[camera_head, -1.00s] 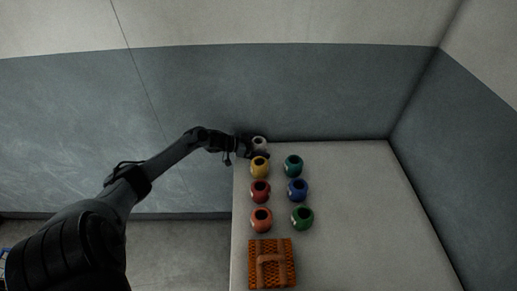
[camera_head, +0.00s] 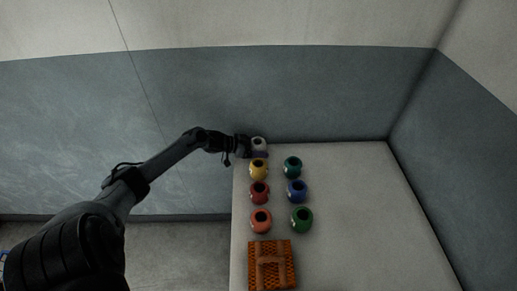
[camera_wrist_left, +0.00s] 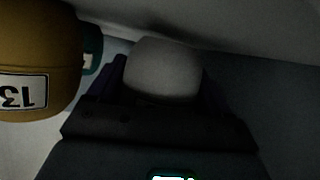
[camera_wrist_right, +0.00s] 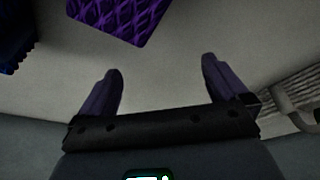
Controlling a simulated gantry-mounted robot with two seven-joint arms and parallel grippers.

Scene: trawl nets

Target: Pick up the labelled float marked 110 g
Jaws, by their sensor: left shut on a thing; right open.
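Several round floats stand in two columns on the light table. A white float (camera_head: 259,144) is at the far left corner, and my left gripper (camera_head: 252,151) is shut on it. In the left wrist view the white float (camera_wrist_left: 165,70) sits between the fingers; no label shows on its visible side. The yellow float (camera_head: 259,168) is close by, and its label (camera_wrist_left: 22,94) reads upside down, starting with 13. Red (camera_head: 260,192), orange (camera_head: 261,220), teal (camera_head: 292,167), blue (camera_head: 297,191) and green (camera_head: 302,219) floats stand nearer. My right gripper (camera_wrist_right: 161,88) is open and empty.
An orange woven basket (camera_head: 285,263) with a handle stands at the table's near left. The table (camera_head: 370,220) is bare on its right side. A wall borders its far edge. A purple woven object (camera_wrist_right: 118,15) shows in the right wrist view.

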